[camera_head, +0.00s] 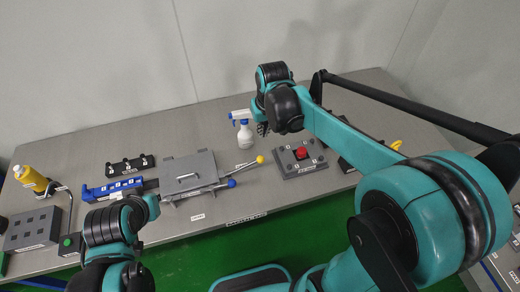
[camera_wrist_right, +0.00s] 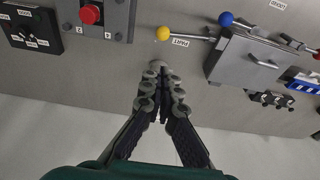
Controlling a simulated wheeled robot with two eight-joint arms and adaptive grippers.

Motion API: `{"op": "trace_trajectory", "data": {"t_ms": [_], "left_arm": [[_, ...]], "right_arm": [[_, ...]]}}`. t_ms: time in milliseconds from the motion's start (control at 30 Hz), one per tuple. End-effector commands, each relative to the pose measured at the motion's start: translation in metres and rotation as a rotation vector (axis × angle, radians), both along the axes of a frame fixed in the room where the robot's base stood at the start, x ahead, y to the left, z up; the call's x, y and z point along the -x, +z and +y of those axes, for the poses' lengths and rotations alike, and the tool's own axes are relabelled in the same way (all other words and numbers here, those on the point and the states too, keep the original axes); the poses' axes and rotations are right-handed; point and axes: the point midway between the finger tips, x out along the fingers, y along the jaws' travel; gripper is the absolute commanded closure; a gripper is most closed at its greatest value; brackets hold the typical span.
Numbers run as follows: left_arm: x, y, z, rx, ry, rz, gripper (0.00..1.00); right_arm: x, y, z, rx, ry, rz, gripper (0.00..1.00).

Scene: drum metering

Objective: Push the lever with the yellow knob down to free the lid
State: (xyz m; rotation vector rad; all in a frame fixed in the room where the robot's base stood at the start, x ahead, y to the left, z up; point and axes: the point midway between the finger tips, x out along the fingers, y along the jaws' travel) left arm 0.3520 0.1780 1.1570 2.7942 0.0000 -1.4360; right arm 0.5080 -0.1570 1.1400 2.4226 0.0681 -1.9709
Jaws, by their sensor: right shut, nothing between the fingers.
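The yellow knob (camera_head: 260,159) is on the end of a thin lever at the right side of a grey box with a flat lid (camera_head: 188,172). The knob also shows in the right wrist view (camera_wrist_right: 163,33), with its lever running right to the box (camera_wrist_right: 242,58). A second lever with a blue knob (camera_head: 232,183) is beside it. My right gripper (camera_head: 263,129) is beyond the yellow knob in the head view. In the right wrist view its fingertips (camera_wrist_right: 158,66) are together and empty, apart from the knob. My left arm shows at lower left; its fingers are hidden.
A white spray bottle (camera_head: 243,130) stands behind the box, close to my right gripper. A red button on a grey block (camera_head: 300,153) is to the right. A blue block (camera_head: 112,189) and a yellow bottle (camera_head: 30,178) are left.

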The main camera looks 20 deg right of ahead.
Motion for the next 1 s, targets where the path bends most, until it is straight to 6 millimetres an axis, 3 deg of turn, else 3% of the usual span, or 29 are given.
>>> {"op": "trace_trajectory", "data": {"t_ms": [233,700,1000], "left_arm": [[0.0,-0.005,0.0,0.0,0.0,0.0,1.0],[0.0,-0.028,0.0,0.0,0.0,0.0,1.0],[0.0,-0.035,0.0,0.0,0.0,0.0,1.0]], "right_arm": [[-0.004,-0.017,0.0,0.0,0.0,-0.001,1.0],[-0.019,-0.11,0.003,0.0,0.0,-0.001,1.0],[-0.013,-0.136,0.003,0.0,0.0,-0.001,1.0]]}}
